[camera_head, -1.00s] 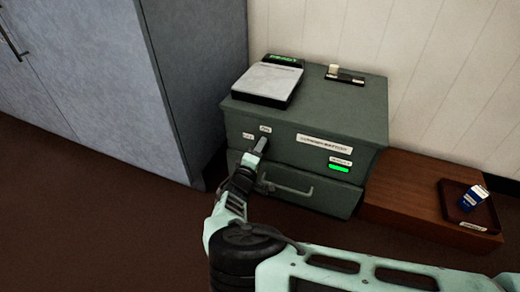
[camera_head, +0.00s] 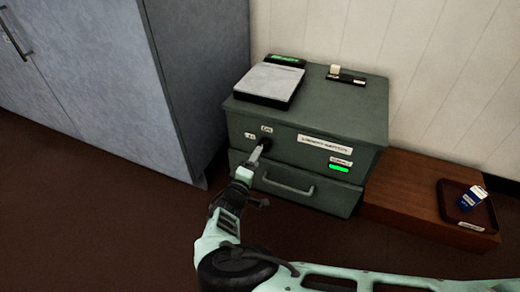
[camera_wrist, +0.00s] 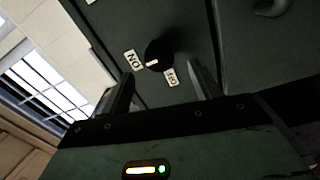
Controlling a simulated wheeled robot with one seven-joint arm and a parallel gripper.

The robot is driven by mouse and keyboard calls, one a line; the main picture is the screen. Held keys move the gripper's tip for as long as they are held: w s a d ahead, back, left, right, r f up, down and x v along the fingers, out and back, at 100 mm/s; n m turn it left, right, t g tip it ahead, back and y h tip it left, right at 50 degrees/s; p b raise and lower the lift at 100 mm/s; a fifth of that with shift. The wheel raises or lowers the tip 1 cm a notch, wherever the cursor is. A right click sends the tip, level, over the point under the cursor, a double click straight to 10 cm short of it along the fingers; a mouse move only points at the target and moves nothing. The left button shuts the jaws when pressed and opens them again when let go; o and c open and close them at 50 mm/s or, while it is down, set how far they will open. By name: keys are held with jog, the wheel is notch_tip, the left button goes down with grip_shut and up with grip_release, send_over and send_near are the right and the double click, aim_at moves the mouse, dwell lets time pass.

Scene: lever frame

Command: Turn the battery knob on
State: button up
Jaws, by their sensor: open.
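The round black battery knob (camera_head: 265,144) is on the upper left of the green cabinet's front. An ON label (camera_head: 267,129) is above it and an OFF label (camera_head: 249,136) to its left. In the wrist view the knob (camera_wrist: 160,50) carries a small white mark on its lower left, which looks turned toward the ON label (camera_wrist: 131,60); its exact angle is hard to tell. The OFF label (camera_wrist: 171,77) is at lower right there. My gripper (camera_head: 254,158) is open and empty, just in front of the knob and apart from it; its fingers (camera_wrist: 160,72) show in the wrist view.
A green indicator (camera_head: 339,168) is lit on the cabinet front (camera_head: 300,170). A drawer handle (camera_head: 288,186) sticks out below the knob. A blue-grey cupboard (camera_head: 190,80) stands close on the left. A low wooden block (camera_head: 400,195) with a tray is at right.

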jog(key=p+v, duration=0.2)
jog(key=v, duration=1)
jog(key=s+d+r+m+g+h, duration=0.1)
jog(key=d+r+m+g+h, duration=0.35)
jog(key=d+g, duration=0.75)
jog(key=s+d+r+g+y, duration=0.2)
jog(key=s+d+r+y, duration=0.2)
jog(key=s+r, duration=0.4)
jog(key=s+d+r+g+y, duration=0.1)
jog(key=s+d+r+y, duration=0.25)
jog(key=s+r, duration=0.45)
jog(key=s+d+r+g+y, duration=0.2)
jog(key=s+d+r+y, duration=0.3)
jog(key=r, duration=0.6)
notch_tip(320, 180, up, 36)
jog(key=a+h+p, duration=0.1)
jog(key=a+p, duration=0.1)
jog(key=p, duration=3.4)
jog(key=shift+s, duration=0.15)
